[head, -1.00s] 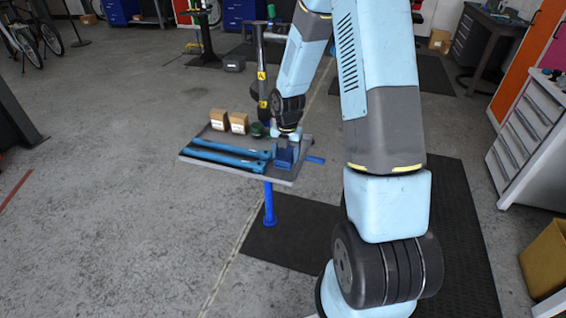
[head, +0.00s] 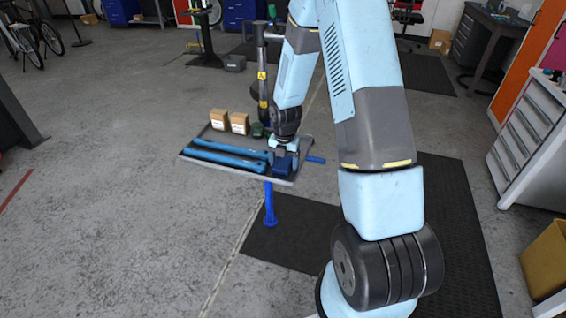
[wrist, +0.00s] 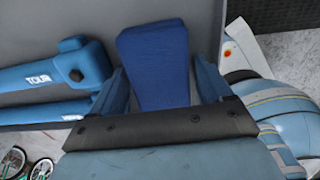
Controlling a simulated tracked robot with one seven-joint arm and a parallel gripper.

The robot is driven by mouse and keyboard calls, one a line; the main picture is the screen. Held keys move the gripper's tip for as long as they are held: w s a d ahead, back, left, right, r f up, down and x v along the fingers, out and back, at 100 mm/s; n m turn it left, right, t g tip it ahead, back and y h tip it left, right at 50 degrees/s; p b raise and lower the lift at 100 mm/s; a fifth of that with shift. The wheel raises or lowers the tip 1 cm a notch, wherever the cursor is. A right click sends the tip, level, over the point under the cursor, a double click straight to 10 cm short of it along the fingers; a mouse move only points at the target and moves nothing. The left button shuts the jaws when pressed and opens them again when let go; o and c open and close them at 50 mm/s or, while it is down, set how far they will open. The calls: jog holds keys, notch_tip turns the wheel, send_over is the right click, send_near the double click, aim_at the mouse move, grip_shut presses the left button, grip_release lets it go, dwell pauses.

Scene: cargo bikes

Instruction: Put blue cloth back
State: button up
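The blue cloth (wrist: 155,65) is a dark blue folded piece at the right end of the grey tray (head: 215,172) on a stand. In the wrist view it lies between the two fingers of my gripper (wrist: 161,75). The fingers are spread on either side of it, and narrow gaps seem to show, so I see no firm grip. In the head view my gripper (head: 284,150) is low over the tray's right end, and the cloth shows partly below it. The cloth's near end is hidden by the gripper.
Two blue tool handles (head: 228,156) lie on the tray left of the cloth. Two brown boxes (head: 229,122) and a dark green round item (head: 257,130) stand at its back.

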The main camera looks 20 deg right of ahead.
jog(key=shift+r, duration=0.1)
notch_tip(320, 180, up, 12)
notch_tip(320, 180, up, 11)
jog(key=m+t, duration=0.1)
jog(key=m, duration=0.6)
send_over(285, 161)
jog(key=s, duration=0.5)
jog(key=s+r+m+t, duration=0.2)
jog(key=s+r+m, duration=0.6)
jog(key=s+m, duration=0.3)
jog(key=s+r+m+t, duration=0.2)
jog(key=s+r+m, duration=0.7)
jog(key=s+m, duration=0.2)
jog(key=shift+s+a, duration=0.35)
jog(key=shift+s, duration=0.2)
